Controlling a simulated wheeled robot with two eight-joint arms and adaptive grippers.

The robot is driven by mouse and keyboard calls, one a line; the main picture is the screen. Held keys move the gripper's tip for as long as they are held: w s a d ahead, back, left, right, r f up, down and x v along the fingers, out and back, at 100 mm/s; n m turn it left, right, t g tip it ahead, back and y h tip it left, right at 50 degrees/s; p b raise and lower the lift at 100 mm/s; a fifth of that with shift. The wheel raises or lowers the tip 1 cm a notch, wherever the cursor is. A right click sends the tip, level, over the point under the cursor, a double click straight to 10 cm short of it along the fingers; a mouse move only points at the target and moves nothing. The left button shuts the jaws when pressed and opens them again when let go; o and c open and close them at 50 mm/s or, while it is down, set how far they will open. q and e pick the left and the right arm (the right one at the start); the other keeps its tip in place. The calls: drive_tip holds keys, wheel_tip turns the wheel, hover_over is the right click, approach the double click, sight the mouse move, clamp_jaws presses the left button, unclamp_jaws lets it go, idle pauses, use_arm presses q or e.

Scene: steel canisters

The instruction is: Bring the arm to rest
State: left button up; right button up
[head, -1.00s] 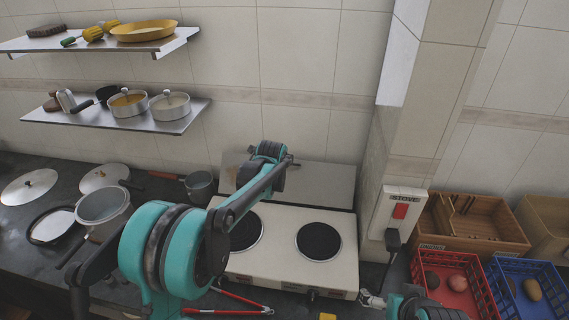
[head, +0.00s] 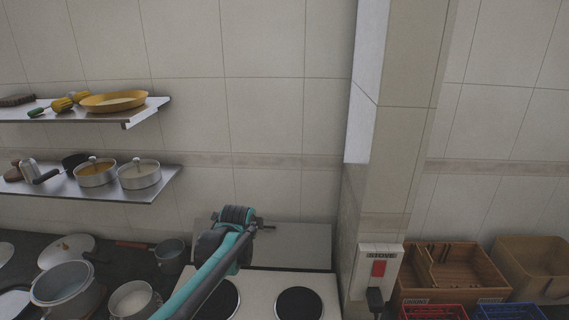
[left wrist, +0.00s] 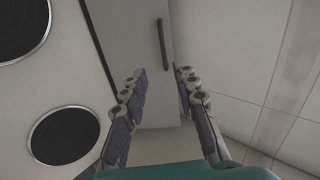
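My left arm reaches up over the two-burner stove (head: 258,283) in the head view. Its gripper (head: 262,227) is near the top of the raised stove lid (head: 300,246), mostly hidden behind the wrist. In the left wrist view the left gripper (left wrist: 160,72) has its two fingers apart with nothing between them. The lid with its dark handle (left wrist: 163,42) lies beyond the fingertips, and I cannot tell whether they touch it. My right gripper is not in view.
Pots (head: 62,284) stand on the dark counter at left. Two wall shelves (head: 110,188) hold lidded pots and a yellow pan. At right are a wall pillar with a red switch (head: 378,268), a wooden crate (head: 450,272), and red (head: 433,312) and blue (head: 508,312) baskets.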

use_arm(q)
drive_tip(key=s+a+n+g+b, duration=0.15)
drive_tip(key=s+n, duration=0.55)
drive_tip(key=s, duration=1)
drive_tip(key=s+f+n, duration=0.4)
drive_tip(key=s+n, duration=0.1)
drive_tip(key=s, duration=0.5)
drive_tip(key=s+a+f+n, duration=0.1)
drive_tip(key=s+f+n, duration=0.3)
drive_tip(key=s, duration=0.5)
drive_tip(key=shift+s+a+n+g+b, duration=0.2)
drive_tip(key=shift+s+n+g+b, duration=0.2)
drive_tip(key=shift+n, duration=0.2)
